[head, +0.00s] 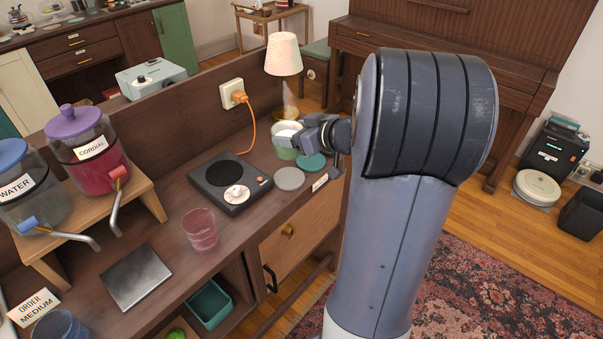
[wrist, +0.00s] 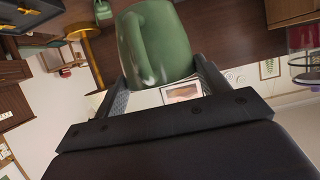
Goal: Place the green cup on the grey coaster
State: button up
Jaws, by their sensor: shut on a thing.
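The green cup (head: 284,151) is at the right end of the counter in the head view, with something pale inside it. My gripper (head: 303,137) is shut on it from the right. In the wrist view the cup (wrist: 154,42) sits between the two fingers (wrist: 160,85), its handle facing the camera. The grey coaster (head: 290,179) lies bare on the counter, in front of the cup. A teal coaster (head: 312,162) lies to its right, near my gripper. I cannot tell whether the cup touches the counter.
A black hotplate (head: 212,176) with a dial is left of the coasters. A lamp (head: 284,58) stands behind the cup. An orange cord (head: 250,130) runs from the wall socket. A pink glass (head: 201,230) and two drink dispensers (head: 90,150) stand further left.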

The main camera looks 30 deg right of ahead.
aim_at(295, 159)
notch_tip(295, 159, down, 8)
jog(key=shift+f+b, duration=0.15)
jog(key=shift+b, duration=1)
jog(key=shift+f, duration=0.1)
jog(key=o, duration=1.3)
jog(key=shift+f, duration=0.1)
jog(key=shift+o, duration=0.2)
jog(key=shift+r, duration=0.25)
jog(key=p+v, duration=0.2)
jog(key=v, duration=1)
